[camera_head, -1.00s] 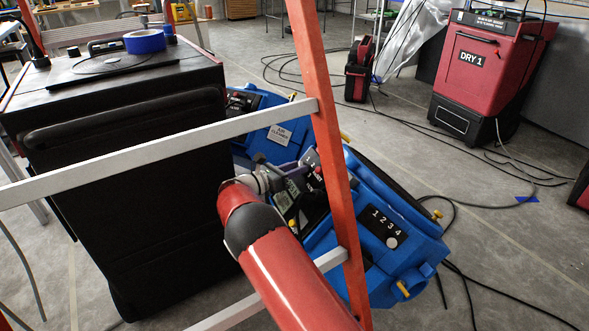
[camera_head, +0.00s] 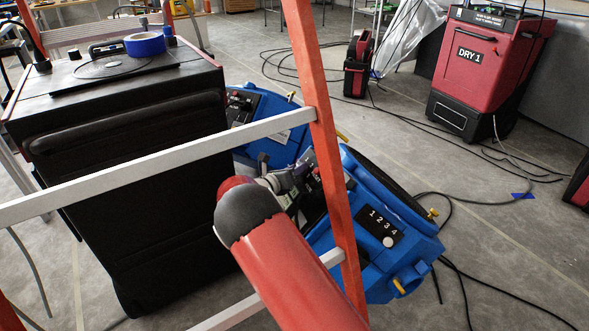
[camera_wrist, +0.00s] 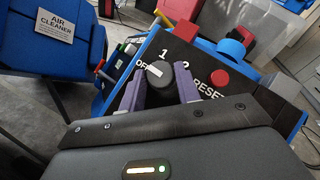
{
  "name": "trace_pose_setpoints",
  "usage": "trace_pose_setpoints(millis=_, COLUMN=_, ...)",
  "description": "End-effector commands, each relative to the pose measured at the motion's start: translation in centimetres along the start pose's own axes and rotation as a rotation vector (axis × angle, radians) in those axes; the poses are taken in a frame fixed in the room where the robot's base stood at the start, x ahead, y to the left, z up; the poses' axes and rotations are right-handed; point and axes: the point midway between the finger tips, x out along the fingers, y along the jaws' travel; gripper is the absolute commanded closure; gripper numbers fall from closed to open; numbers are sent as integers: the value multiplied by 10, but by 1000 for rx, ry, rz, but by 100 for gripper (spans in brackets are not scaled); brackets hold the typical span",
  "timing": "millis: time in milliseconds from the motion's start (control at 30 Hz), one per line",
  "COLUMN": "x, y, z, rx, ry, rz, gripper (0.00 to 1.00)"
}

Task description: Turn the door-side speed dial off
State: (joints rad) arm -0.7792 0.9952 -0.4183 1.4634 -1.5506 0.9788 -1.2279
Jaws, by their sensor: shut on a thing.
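The speed dial (camera_wrist: 159,75) is a dark round knob with a white pointer line, on a black panel marked OFF, 1 and 2. Its white line points left, toward the OFF mark. My gripper (camera_wrist: 160,90) has its two purple fingers on either side of the dial, shut on it. In the head view my gripper (camera_head: 296,174) reaches the panel of the nearer blue machine (camera_head: 365,190); the dial is too small and covered to make out there.
A red button (camera_wrist: 220,77) marked RESET sits right of the dial. A second blue machine (camera_wrist: 50,55) labelled AIR CLEANER is at left. An orange ladder rail (camera_head: 325,130) and pale rungs (camera_head: 150,160) stand close around my arm. A black cabinet (camera_head: 130,190) is at left.

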Motion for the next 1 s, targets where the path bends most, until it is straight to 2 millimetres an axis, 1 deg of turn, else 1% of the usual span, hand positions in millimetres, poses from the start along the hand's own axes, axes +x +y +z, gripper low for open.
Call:
trace_pose_setpoints(millis=567, x=0, y=0, z=1, rx=-33, ry=-2, rz=31, gripper=90)
trace_pose_setpoints(millis=600, x=0, y=0, z=1, rx=-33, ry=-2, rz=31, gripper=65)
trace_pose_setpoints(millis=733, x=0, y=0, z=1, rx=-32, ry=-2, rz=31, gripper=48)
trace_pose_setpoints(millis=767, x=0, y=0, z=1, rx=-32, ry=-2, rz=31, gripper=46)
trace_pose_setpoints(millis=1000, x=0, y=0, z=0, rx=-32, ry=-1, rz=30, gripper=46)
